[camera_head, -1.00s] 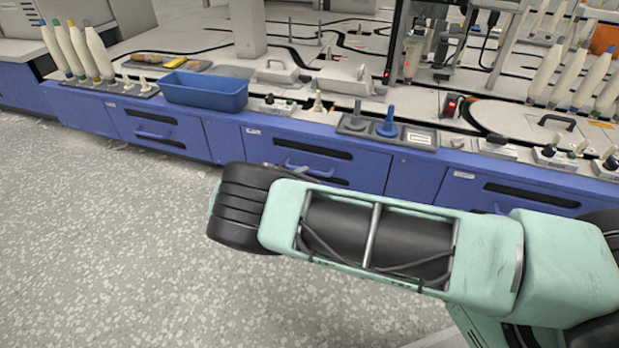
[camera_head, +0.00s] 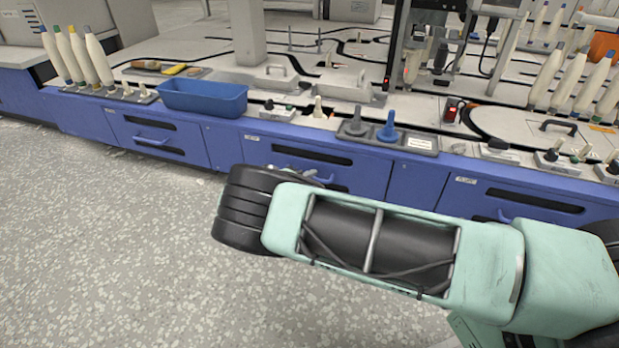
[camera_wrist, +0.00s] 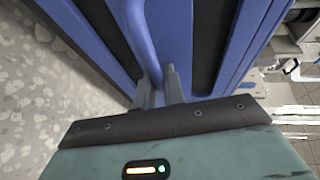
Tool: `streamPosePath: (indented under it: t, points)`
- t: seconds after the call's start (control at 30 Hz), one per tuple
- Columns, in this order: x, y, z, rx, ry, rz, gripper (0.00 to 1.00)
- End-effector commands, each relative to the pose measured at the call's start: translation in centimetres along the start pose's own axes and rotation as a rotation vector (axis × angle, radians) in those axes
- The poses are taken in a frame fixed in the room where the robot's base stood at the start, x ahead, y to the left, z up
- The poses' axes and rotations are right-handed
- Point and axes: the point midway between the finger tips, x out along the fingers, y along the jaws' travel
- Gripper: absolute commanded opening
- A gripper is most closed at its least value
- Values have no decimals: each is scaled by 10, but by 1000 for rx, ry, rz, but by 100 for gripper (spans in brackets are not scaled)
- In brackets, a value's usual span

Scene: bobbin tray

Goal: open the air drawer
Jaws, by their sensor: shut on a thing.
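The middle blue drawer (camera_head: 300,153) has a dark slot and a blue handle (camera_head: 320,180) and sits under the worktop. Its front looks flush with the panels beside it. The small label at its upper left is too small to read, so I cannot confirm that it is the air drawer. In the wrist view, my gripper (camera_wrist: 160,86) has its two grey fingers closed on either side of the blue handle bar (camera_wrist: 143,35). In the head view my dark wrist hides the lower left of the drawer, and only the fingertips show at the handle.
The left drawer (camera_head: 155,139) and right drawer (camera_head: 520,202) look shut. Above stand a blue bin (camera_head: 203,98), a grey tray (camera_head: 425,146) with blue and grey pegs, and several bobbins. The speckled floor (camera_head: 110,260) in front is clear.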

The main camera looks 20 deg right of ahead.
Motion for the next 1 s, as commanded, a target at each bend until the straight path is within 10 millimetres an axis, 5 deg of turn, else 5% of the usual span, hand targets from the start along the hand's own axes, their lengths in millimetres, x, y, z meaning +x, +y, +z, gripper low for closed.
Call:
streamPosePath:
  t: [0.27,0.7,1.0]
  points:
    - [-46,4,-19,-5,-1,2,0]
    - [-175,36,-72,-3,-1,1,0]
    - [-237,51,-98,-2,0,0,0]
